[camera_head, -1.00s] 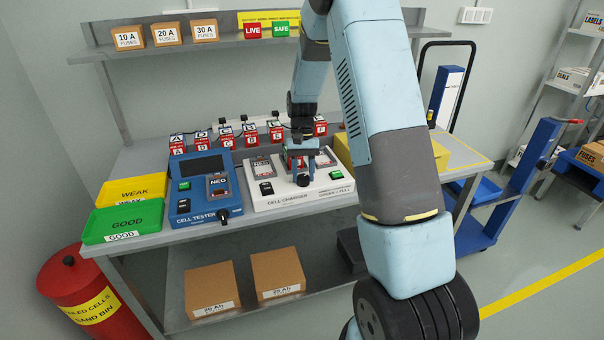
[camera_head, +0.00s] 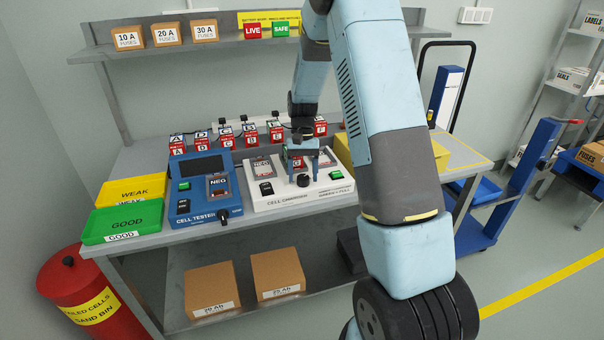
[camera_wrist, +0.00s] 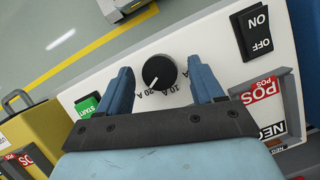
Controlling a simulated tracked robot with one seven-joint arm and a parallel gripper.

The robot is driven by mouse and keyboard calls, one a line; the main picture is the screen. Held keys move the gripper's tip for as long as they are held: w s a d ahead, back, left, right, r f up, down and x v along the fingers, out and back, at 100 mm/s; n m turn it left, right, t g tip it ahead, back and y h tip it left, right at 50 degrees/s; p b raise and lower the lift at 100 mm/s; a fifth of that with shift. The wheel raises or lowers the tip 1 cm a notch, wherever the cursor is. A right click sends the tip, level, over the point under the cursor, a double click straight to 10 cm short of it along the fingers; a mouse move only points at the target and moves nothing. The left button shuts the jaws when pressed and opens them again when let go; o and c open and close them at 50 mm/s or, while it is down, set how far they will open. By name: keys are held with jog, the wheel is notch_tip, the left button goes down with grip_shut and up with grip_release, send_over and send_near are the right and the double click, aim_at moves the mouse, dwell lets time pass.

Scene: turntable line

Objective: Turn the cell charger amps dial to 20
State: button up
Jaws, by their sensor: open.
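The cell charger (camera_head: 285,203) is a white box on the bench. Its amps dial (camera_head: 303,181) is a round black knob on the front panel. In the wrist view the dial (camera_wrist: 159,72) has a white pointer line aimed down and left, toward the upside-down 20 A mark; the 10 A mark is to its right. My gripper (camera_head: 303,154) is above and behind the dial in the head view. In the wrist view my gripper (camera_wrist: 160,68) is open, with one blue finger on each side of the dial and clear gaps between.
The charger has a black ON/OFF switch (camera_wrist: 252,32) and a green START button (camera_wrist: 88,105). The blue cell tester (camera_head: 206,204) stands left of it. Several red cells stand along the back of the bench. A yellow box (camera_wrist: 58,130) is at the charger's other side.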

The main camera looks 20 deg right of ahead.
aim_at(302, 172)
jog(key=v, duration=1.3)
jog(key=shift+w+r, duration=0.25)
jog(key=shift+d+r, duration=0.1)
jog(key=s+a+r+n+t, duration=0.15)
jog(key=s+r+t, duration=0.35)
jog(key=s+r, duration=1.05)
jog(key=s+n+t+h, duration=0.1)
jog(key=s+t, duration=0.3)
jog(key=s, duration=1.4)
jog(key=shift+s+a+r+n+t, duration=0.15)
jog(key=shift+s+n+t, duration=0.2)
jog(key=shift+s+t, duration=0.05)
